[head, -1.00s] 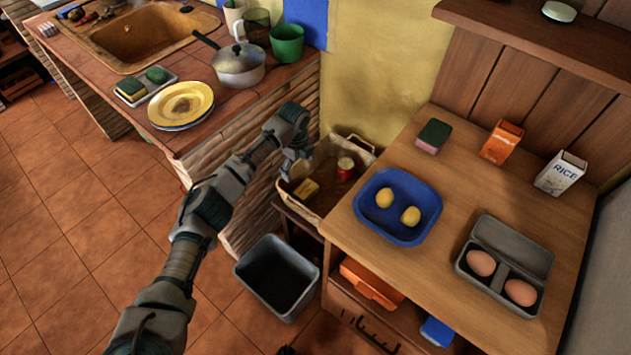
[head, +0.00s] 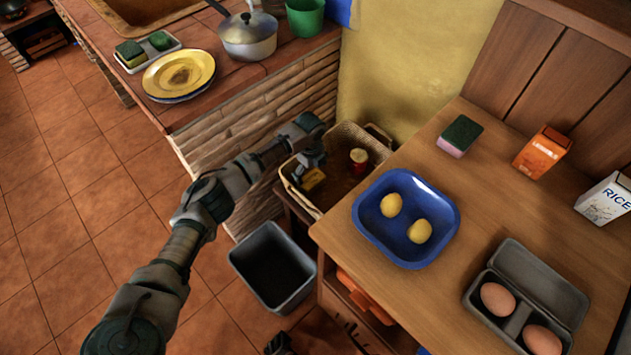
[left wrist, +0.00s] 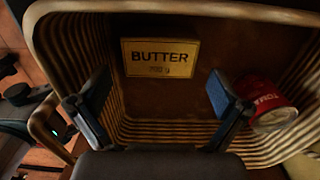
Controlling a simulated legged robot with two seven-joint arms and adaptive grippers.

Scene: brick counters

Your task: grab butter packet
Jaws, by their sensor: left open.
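The butter packet (head: 312,179) is a small yellow block lying in a wicker basket (head: 352,130). The left wrist view shows its label, with the packet (left wrist: 160,58) flat on the basket floor near one wall. My left gripper (head: 308,165) is down at the basket, right by the packet, and partly covers it in the head view. In the left wrist view the gripper (left wrist: 160,98) is open, its two fingers wide apart. The packet is seen beyond and between the fingers, with nothing held.
A red tomato can (head: 358,160) shares the basket; it also shows by the right finger in the left wrist view (left wrist: 262,97). A blue tray (head: 440,250) with two lemons stands on the wooden counter beside it. A grey bin (head: 272,265) stands on the floor below.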

